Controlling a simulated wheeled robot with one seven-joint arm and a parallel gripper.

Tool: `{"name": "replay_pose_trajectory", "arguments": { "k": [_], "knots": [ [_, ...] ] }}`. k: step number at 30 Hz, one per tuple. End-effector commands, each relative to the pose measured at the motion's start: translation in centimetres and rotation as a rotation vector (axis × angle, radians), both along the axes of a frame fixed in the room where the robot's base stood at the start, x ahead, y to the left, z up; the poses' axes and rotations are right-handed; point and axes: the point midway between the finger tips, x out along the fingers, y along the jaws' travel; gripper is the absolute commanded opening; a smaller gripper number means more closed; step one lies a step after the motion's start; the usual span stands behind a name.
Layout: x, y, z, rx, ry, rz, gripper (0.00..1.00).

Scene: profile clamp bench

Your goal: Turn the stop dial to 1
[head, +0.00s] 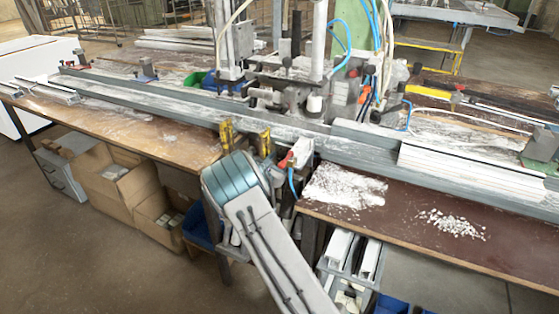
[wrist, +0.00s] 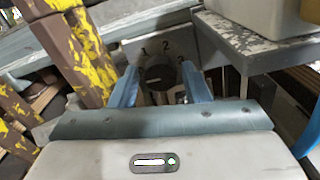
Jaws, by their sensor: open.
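The stop dial (wrist: 158,78) is a dark round knob on a pale grey plate (wrist: 132,48) in the wrist view. My gripper (wrist: 159,72) is open, with one blue finger on each side of the knob. Whether the fingers touch it I cannot tell. In the head view my arm hides the dial and my fingers.
Yellow-and-brown worn posts (wrist: 88,55) stand close left of my gripper in the wrist view. A grey ledge (wrist: 250,42) juts out at the right. In the head view, yellow clamps (head: 226,133) and a red-tipped part (head: 286,160) sit at the edge of the bench (head: 130,125).

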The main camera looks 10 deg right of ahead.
Motion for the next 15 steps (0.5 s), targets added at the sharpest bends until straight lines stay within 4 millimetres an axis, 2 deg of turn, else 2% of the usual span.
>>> {"name": "replay_pose_trajectory", "arguments": {
  "k": [7,8,9,11,15],
  "knots": [
    [0.06,-0.12,0.0,0.0,0.0,-0.001,0.43],
    [0.06,-0.13,0.0,0.0,0.0,-0.001,0.37],
    [0.06,-0.14,0.0,0.0,0.0,-0.001,0.26],
    [0.05,-0.15,0.0,0.0,0.0,-0.002,0.11],
    [0.05,-0.16,-0.01,0.001,0.0,-0.002,0.11]
  ]
}}
